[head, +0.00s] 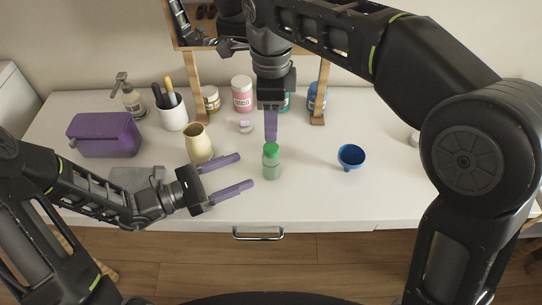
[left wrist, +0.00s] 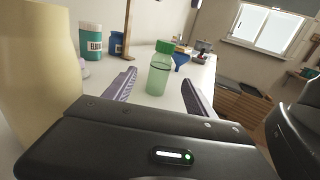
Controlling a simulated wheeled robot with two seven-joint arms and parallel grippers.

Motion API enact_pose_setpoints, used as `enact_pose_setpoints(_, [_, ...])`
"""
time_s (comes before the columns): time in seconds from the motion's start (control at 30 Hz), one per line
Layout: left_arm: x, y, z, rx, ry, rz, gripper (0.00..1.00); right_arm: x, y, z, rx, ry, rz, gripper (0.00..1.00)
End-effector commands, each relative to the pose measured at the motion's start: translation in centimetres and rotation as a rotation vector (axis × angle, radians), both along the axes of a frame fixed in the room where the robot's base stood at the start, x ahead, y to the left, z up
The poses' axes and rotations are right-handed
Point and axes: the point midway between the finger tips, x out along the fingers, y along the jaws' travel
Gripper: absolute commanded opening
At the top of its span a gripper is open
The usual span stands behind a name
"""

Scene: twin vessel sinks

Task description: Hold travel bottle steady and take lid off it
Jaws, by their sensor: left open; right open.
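The travel bottle (head: 271,167) is a small translucent green bottle standing upright near the front middle of the white counter. Its bright green lid (head: 271,150) is on top. In the left wrist view the bottle (left wrist: 158,76) stands ahead, between the directions of the two fingers, with its lid (left wrist: 165,46) on. My left gripper (head: 246,172) is open and empty, left of the bottle, its purple fingers pointing toward it and apart from it. My right gripper (head: 271,140) points down directly above the lid; its fingers overlap in the head view, and I cannot tell whether they touch the lid.
A cream vase (head: 199,143) stands close behind my left gripper. A blue funnel (head: 351,156) is right of the bottle. A purple bag (head: 104,135), a white cup (head: 174,115) with brushes, a pump bottle (head: 132,101) and several jars stand farther back. The counter's right front is clear.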

Motion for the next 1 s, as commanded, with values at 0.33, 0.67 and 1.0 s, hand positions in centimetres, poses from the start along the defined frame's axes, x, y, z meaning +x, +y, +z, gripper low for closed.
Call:
enact_pose_setpoints(0.33, [0.2, -0.7, 0.0, 0.000, 0.000, -0.003, 0.65, 0.0, 0.0, 0.0, 0.000, 0.000, 0.001, 0.50])
enact_pose_setpoints(0.67, [2.1, -4.6, 0.0, -0.001, 0.000, -0.005, 0.65, 0.0, 0.0, 0.0, 0.000, 0.000, 0.001, 0.50])
enact_pose_setpoints(1.0, [3.3, -7.1, 0.0, 0.001, 0.000, -0.002, 0.65, 0.0, 0.0, 0.0, 0.000, 0.000, 0.001, 0.50])
